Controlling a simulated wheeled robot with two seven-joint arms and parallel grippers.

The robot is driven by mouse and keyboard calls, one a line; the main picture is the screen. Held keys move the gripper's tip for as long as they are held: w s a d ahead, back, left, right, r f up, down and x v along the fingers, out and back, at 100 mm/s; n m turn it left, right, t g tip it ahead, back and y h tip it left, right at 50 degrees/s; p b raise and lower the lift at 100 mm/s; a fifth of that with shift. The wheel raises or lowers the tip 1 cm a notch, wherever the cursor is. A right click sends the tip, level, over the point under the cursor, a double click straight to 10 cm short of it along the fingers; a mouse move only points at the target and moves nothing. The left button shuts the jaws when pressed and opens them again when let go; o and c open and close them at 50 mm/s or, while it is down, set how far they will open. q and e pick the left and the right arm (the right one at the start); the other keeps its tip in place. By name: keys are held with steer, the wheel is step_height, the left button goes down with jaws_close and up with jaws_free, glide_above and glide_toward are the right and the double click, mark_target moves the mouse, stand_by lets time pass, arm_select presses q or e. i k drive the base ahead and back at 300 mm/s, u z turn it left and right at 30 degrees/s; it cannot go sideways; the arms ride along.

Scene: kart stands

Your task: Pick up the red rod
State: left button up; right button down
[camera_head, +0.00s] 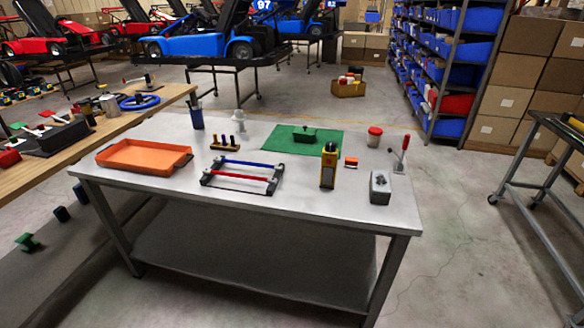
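The red rod (244,176) lies across the front of a small dark rack (206,179) on the grey metal table (300,212). A blue rod (246,163) lies roughly parallel to it, across the back of the same rack. The rod ends sit at the rack's dark end pieces. Neither of my grippers shows in the head view.
An orange tray (145,166) is left of the rack, and a yellow and black device (328,166) stands to its right. Behind are a small peg block (229,143) and a green mat (302,148). A grey box (380,187) stands near the right edge. The table's front strip is clear.

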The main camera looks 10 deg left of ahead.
mark_target(271, 181)
steer(key=z, duration=0.15)
steer(key=i, duration=1.2)
steer(key=u, duration=0.7)
